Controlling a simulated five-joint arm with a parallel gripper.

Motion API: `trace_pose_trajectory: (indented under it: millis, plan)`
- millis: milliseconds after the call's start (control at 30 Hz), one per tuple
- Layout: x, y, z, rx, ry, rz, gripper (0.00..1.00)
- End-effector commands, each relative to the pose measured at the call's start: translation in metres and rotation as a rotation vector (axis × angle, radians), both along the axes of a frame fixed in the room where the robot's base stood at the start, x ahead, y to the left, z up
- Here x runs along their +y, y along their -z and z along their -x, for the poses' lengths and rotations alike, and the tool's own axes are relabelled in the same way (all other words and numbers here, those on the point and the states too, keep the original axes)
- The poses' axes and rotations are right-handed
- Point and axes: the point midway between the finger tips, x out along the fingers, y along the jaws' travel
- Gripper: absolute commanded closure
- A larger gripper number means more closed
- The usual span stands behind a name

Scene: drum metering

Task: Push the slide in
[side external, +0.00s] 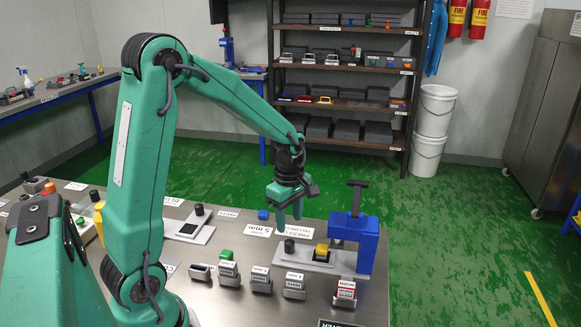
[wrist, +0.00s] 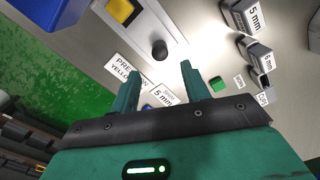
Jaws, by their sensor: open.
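A grey slide plate (side external: 308,258) lies on the steel table, with an upright black knob (side external: 290,246) at its left end and a yellow block (side external: 321,251) near the blue press (side external: 367,240). In the wrist view the black knob (wrist: 160,49) stands just beyond my fingertips, and the yellow block (wrist: 120,10) is at the top edge. My gripper (side external: 289,222) is open and empty, pointing down above the table behind the knob. In the wrist view its two fingers (wrist: 161,75) are apart with nothing between them. I see no contact with the knob.
A second plate with a black knob (side external: 199,210) lies to the left. Flat label cards (side external: 258,230) lie near my gripper. The blue press stands at the right.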

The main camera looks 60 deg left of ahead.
Motion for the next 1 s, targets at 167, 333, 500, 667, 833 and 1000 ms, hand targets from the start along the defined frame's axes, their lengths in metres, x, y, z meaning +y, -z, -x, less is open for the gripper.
trace_pose_trajectory:
  millis: [167,333,500,667,833,1000]
  plan:
    - [0.000,-0.001,0.000,0.000,-0.161,0.000,0.54]
    - [0.000,-0.001,0.000,0.000,-0.223,0.000,0.54]
    - [0.000,0.000,0.000,0.000,-0.228,0.000,0.54]
    - [0.000,0.005,0.000,0.002,-0.227,0.001,0.54]
    - [0.000,0.019,0.000,0.003,-0.226,0.001,0.54]
    - [0.000,0.040,0.001,0.005,-0.226,0.001,0.54]
